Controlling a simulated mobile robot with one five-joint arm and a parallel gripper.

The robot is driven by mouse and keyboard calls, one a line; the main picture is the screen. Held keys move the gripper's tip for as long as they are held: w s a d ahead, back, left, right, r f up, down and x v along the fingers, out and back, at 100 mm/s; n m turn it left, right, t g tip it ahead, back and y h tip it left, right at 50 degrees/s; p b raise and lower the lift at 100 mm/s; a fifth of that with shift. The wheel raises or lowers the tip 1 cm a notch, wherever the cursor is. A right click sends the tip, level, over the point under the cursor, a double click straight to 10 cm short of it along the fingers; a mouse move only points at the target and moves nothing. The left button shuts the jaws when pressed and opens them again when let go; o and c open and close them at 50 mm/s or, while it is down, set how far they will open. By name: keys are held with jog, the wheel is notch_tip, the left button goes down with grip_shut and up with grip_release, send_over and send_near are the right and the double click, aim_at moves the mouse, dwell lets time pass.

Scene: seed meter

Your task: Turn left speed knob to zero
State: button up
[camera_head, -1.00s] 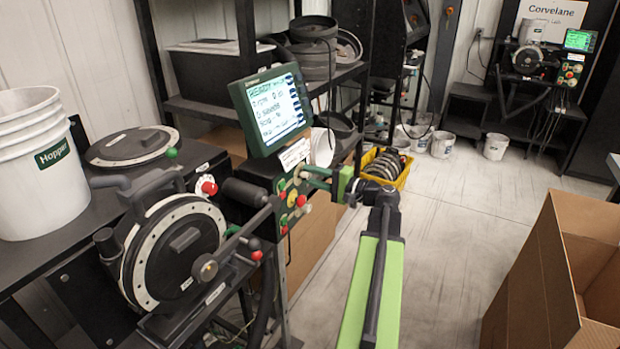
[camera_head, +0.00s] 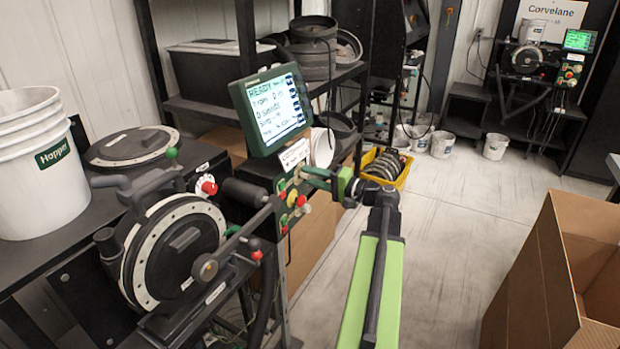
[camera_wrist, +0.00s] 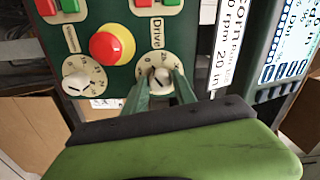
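The green control panel (camera_head: 287,205) stands below the screen of the near seed meter. In the wrist view the panel (camera_wrist: 118,82) appears turned sideways, with two round white dials. The Drive dial's knob (camera_wrist: 161,78) has a dark pointer line and lies between my fingertips. The other dial's knob (camera_wrist: 76,83) sits to its left, clear of my fingers. My gripper (camera_wrist: 161,86) has its fingers apart, one on each side of the Drive knob; firm contact cannot be made out. In the head view my gripper (camera_head: 310,178) reaches the panel from the right.
A big red button (camera_wrist: 112,46) lies between the dials, and red and green buttons (camera_wrist: 143,6) line the top of the wrist view. The screen (camera_head: 271,110) is just above the panel. A yellow crate (camera_head: 386,166) stands behind. Floor to the right is open up to a cardboard box (camera_head: 545,275).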

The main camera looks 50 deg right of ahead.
jog(key=o, duration=0.4)
jog(key=shift+c, duration=0.2)
jog(key=v, duration=1.7)
jog(key=shift+s, duration=0.25)
